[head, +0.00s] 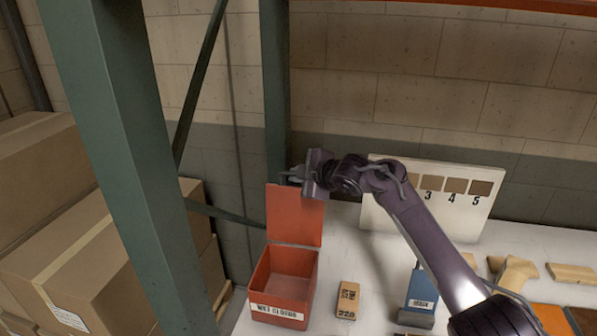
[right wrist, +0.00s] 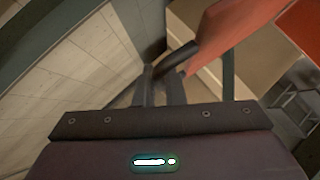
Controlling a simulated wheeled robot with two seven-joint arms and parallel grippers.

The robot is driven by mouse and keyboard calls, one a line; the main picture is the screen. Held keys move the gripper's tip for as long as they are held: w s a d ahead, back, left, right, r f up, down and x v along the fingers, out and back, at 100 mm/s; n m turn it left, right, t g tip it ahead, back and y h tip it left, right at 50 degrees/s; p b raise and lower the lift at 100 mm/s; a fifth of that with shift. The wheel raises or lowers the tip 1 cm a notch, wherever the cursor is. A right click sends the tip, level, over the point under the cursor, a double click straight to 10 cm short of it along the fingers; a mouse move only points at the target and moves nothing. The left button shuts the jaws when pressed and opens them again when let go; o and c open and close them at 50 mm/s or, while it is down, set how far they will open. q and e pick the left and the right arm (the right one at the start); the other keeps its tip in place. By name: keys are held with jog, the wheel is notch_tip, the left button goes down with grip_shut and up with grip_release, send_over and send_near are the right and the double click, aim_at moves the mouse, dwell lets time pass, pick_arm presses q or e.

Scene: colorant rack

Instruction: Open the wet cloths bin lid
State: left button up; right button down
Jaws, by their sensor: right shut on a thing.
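The wet cloths bin (head: 283,290) is a red-orange box with a white label on its front, standing on the white shelf. Its lid (head: 295,218) stands about upright at the bin's back edge, and the bin's inside shows from above. My right gripper (head: 288,178) is at the lid's top edge. In the right wrist view, the fingers (right wrist: 162,88) are shut around a dark bar, the lid handle (right wrist: 178,64), beside the red lid (right wrist: 235,32). My left gripper is not in view.
A green rack post (head: 120,150) rises left of the bin, with cardboard boxes (head: 80,255) beyond it. A small tan block (head: 347,300) marked 229 and a blue container (head: 421,290) stand right of the bin. A numbered white board (head: 380,215) stands behind my right arm.

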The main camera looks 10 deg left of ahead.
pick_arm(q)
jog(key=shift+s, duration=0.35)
pick_arm(e)
jog(key=shift+s+f, duration=0.1)
jog(key=shift+f, duration=0.1)
jog(key=c, duration=1.5)
grip_release()
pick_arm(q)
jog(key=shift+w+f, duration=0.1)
pick_arm(e)
jog(key=shift+d+r, duration=0.1)
jog(key=shift+d, duration=0.05)
jog(key=shift+s+d+r+b, duration=0.25)
jog(key=shift+s+d+b, duration=0.15)
jog(key=shift+d+b, duration=0.1)
pick_arm(q)
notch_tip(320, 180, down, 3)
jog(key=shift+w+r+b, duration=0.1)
jog(key=shift+b, duration=1)
pick_arm(e)
jog(key=v, duration=0.6)
jog(key=shift+r, duration=0.15)
